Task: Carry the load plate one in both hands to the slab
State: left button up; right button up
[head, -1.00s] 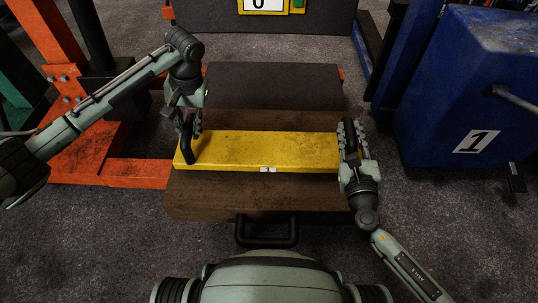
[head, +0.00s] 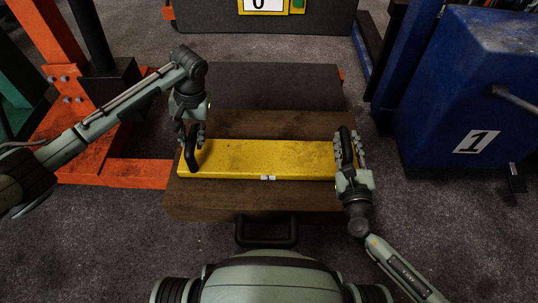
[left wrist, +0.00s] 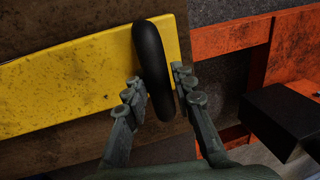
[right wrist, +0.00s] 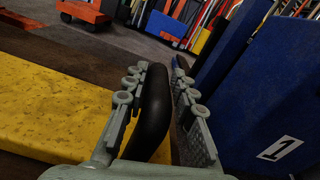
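The yellow load plate (head: 265,155) lies flat across the brown slab (head: 260,200) and appears to rest on it. It has a black handle at each end. My left gripper (head: 193,138) stands over the left handle (left wrist: 153,70), with one finger on each side and a narrow gap showing in the left wrist view. My right gripper (head: 349,150) is around the right handle (right wrist: 151,110). In the right wrist view a gap shows between that handle and the right-hand finger. Both grippers look slightly open, not clamped.
A dark grey surface (head: 275,85) lies behind the slab. An orange frame (head: 100,140) stands at the left. A blue box (head: 470,95) marked 1 stands close at the right. A black pull handle (head: 266,240) sits in front of the slab.

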pick_arm(q)
jog(key=shift+o, duration=1.3)
jog(key=shift+r, duration=0.1)
pick_arm(e)
jog(key=shift+o, duration=1.3)
jog(key=shift+r, duration=0.25)
notch_tip(320, 180, up, 10)
jog(key=shift+f, duration=0.15)
pick_arm(q)
notch_tip(320, 180, up, 12)
jog(key=d, duration=0.2)
jog(key=shift+d, duration=0.2)
